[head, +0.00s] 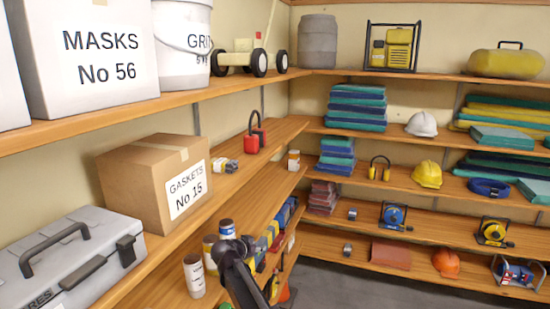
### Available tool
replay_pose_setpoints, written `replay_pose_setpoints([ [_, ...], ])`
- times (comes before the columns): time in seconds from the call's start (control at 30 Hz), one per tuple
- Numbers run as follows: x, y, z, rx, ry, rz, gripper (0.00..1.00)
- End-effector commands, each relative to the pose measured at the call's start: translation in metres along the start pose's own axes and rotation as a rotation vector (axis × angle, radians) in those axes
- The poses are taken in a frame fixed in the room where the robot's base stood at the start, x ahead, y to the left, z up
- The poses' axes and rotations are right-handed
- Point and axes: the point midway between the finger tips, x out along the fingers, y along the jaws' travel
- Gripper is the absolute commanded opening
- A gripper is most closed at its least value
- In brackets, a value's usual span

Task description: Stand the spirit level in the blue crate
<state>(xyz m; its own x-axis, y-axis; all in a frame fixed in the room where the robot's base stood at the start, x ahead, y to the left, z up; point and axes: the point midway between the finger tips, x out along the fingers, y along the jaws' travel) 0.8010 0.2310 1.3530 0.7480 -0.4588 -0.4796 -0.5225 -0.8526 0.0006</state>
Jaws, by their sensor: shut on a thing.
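The dark shape at the bottom middle looks like my gripper (238,256), seen partly, in front of the lower left shelf. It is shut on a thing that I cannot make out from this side. I cannot pick out the spirit level in the head view. I cannot pick out a blue crate either; small blue, yellow and red items (275,232) stand in a row on the lower left shelf, partly behind my gripper.
Cans (194,275) stand close left of my gripper. Above are a gaskets carton (155,182), a grey case (70,262) and red ear defenders (254,138). The right shelves hold folded stacks (356,107), helmets (427,174) and reels. Grey floor (345,287) is open at lower right.

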Motion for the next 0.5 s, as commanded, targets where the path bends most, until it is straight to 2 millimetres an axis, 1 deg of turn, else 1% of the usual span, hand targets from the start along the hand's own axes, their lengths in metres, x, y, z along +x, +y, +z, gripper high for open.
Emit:
replay_pose_setpoints([
  [0.03, 0.003, 0.0, 0.006, -0.001, 0.001, 0.0, 0.0],
  [0.13, 0.006, 0.0, 0.012, -0.001, 0.001, 0.0, 0.0],
  [0.27, 0.013, 0.0, 0.025, -0.001, 0.001, -0.001, 0.0],
  [0.5, 0.029, -0.001, 0.055, -0.001, 0.001, -0.001, 0.0],
])
